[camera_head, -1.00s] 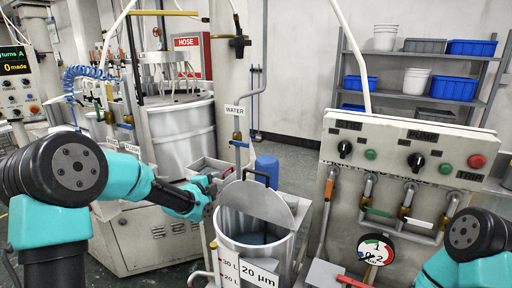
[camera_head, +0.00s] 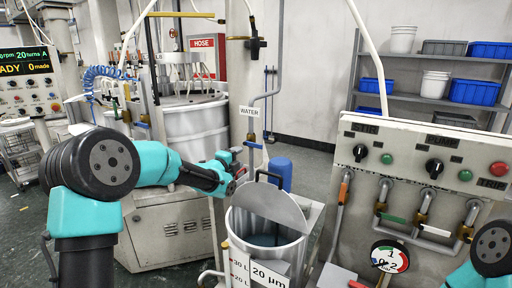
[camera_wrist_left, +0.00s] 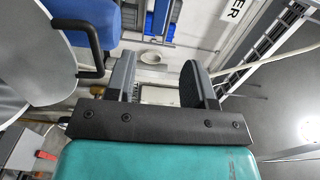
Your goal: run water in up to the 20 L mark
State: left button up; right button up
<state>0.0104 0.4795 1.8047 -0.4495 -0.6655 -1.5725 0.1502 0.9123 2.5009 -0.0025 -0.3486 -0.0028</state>
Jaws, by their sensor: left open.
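A grey metal tank (camera_head: 292,252) stands at bottom centre, its round lid (camera_head: 278,205) half open with a black handle. Bluish-grey liquid (camera_head: 263,240) shows inside; its level against the marks cannot be told. The 30 L and 20 L marks (camera_head: 240,279) are on the tank's left front. A pipe with the WATER sign (camera_head: 249,111) comes down behind, with a brass valve and a blue lever (camera_head: 252,145). My left gripper (camera_head: 238,167) is open and empty, just left of the lid handle and below the valve; its spread fingers show in the wrist view (camera_wrist_left: 160,88). My right gripper is out of view.
A control panel (camera_head: 425,160) with knobs, buttons and several taps stands right, a pressure gauge (camera_head: 389,258) below it. A blue cylinder (camera_head: 281,172) is behind the tank. A white drum machine (camera_head: 197,134) stands back left. Shelves with bins (camera_head: 475,92) are at the back right.

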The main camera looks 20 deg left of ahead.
aim_at(255, 146)
pick_arm(q)
jog(key=x, duration=1.3)
jog(key=shift+w+d, duration=0.1)
jog(key=shift+c, duration=0.5)
grip_shut()
